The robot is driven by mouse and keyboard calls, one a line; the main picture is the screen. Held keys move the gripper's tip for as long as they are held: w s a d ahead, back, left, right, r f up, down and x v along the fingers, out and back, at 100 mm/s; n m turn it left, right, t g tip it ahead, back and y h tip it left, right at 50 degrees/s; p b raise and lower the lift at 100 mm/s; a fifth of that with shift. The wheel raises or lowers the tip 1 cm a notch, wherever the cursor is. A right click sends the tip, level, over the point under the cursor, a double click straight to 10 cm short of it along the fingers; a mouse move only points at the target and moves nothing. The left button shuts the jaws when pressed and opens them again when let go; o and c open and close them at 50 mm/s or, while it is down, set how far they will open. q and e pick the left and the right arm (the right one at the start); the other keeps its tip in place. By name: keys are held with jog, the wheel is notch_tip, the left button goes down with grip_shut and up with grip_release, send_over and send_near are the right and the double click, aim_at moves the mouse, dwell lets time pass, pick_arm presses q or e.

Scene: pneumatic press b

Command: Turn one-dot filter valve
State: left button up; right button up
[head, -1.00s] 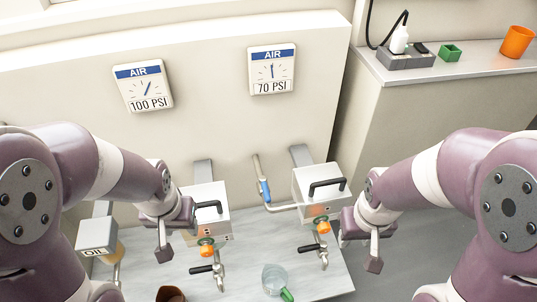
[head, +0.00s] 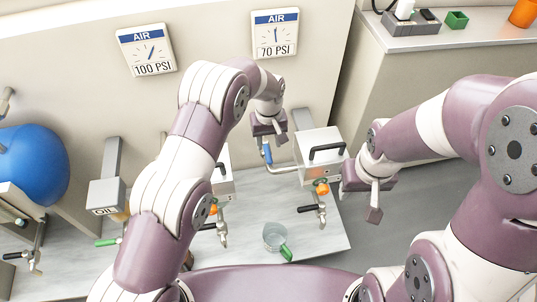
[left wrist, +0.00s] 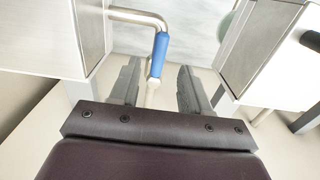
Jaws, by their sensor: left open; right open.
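Two grey filter boxes stand on the worktop, the left one (head: 222,184) partly behind my left arm, the right one (head: 318,150) clear. Their dot marks are too small to read. Each has an orange knob, with a black-handled tap in front; the right knob (head: 321,188) and right tap (head: 313,209) show clearly. A bent pipe with a blue lever (head: 267,153) runs between the boxes. My left gripper (head: 267,137) is open just above this lever. In the left wrist view the blue lever (left wrist: 160,55) lies between the fingers, not gripped. My right gripper (head: 373,205) is open and empty, right of the right box.
A clear jug (head: 274,237) with a green handle stands at the worktop's front. An oil box (head: 106,194) and a blue tank (head: 32,165) are at left. Gauges reading 100 PSI (head: 147,51) and 70 PSI (head: 275,35) hang behind. The boxes flank my left gripper closely.

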aim_at(269, 155)
pick_arm(q)
notch_tip(269, 155, down, 6)
jog(key=shift+f+b, duration=0.25)
jog(key=shift+b, duration=0.4)
pick_arm(e)
jog(key=shift+f, duration=0.95)
